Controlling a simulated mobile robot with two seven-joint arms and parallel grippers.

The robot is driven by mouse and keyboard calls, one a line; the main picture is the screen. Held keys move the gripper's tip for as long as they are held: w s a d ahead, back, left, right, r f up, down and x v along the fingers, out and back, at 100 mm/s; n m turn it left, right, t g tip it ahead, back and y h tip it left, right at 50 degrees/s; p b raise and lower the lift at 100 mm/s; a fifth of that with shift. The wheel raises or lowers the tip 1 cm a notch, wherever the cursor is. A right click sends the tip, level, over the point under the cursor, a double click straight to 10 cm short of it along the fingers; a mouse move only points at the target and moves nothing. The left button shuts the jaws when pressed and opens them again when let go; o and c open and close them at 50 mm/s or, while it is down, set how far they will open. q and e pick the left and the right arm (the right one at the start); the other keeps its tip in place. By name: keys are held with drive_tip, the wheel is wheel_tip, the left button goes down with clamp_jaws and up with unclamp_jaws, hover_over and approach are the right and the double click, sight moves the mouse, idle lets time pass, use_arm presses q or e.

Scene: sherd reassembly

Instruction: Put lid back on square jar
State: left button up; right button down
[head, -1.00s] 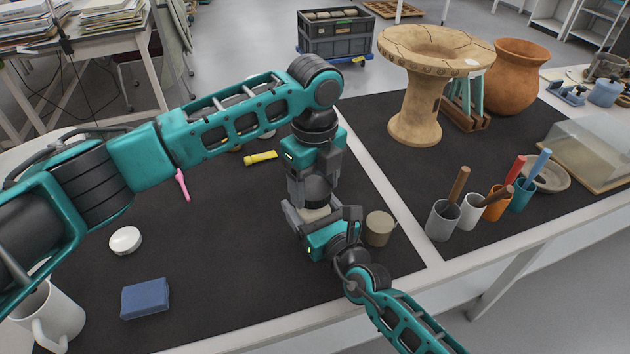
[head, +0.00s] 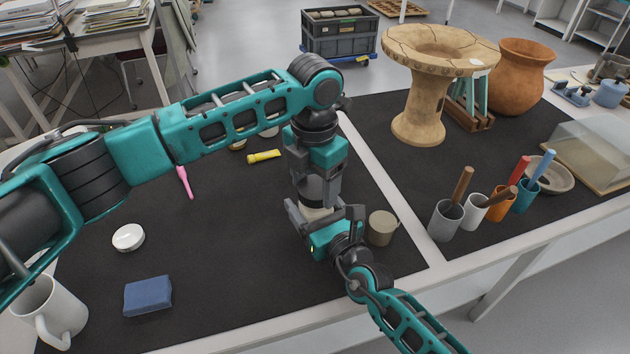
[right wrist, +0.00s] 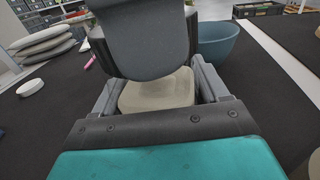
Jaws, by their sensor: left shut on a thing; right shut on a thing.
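The beige square jar (right wrist: 158,92) shows between the fingers of my right gripper in the right wrist view. In the head view only a small pale part of it (head: 318,213) shows between the two grippers. My right gripper (head: 318,222) is shut on the jar from the near side. My left gripper (head: 314,196) points down from above, right over the jar, and is shut. Its dark body (right wrist: 150,40) covers the back and top of the jar in the right wrist view. The lid is hidden at the left fingertips, and I cannot tell whether it touches the jar.
A round beige pot (head: 382,228) stands close right of the grippers. A blue bowl (right wrist: 220,42) stands behind the jar. A white disc (head: 128,237), a blue block (head: 147,295) and a white mug (head: 52,310) are at left. The dark mat's front middle is clear.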

use_arm(q)
drive_tip(key=o, duration=1)
drive_tip(key=shift+r, duration=0.15)
drive_tip(key=shift+r, duration=2.15)
drive_tip(key=shift+c, duration=0.2)
